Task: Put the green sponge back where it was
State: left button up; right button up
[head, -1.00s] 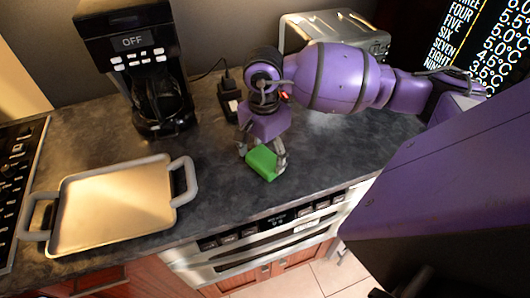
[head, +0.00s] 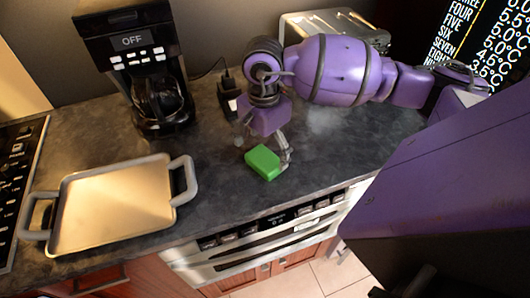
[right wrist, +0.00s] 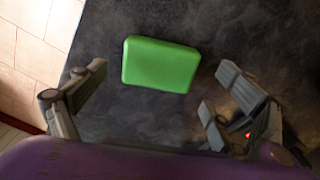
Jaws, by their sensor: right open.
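My left gripper is not in view.
A tray with grey handles (head: 115,205) sits on the counter at left. A coffee maker (head: 140,70) stands behind it. A black plug-like item (head: 229,95) and a metal toaster-like appliance (head: 335,28) are at the back. Counter between tray and sponge is clear.

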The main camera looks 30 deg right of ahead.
aim_at(264, 158)
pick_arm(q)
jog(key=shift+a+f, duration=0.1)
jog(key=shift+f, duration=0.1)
pick_arm(e)
notch_tip(264, 158, up, 11)
jog(key=shift+f, duration=0.2)
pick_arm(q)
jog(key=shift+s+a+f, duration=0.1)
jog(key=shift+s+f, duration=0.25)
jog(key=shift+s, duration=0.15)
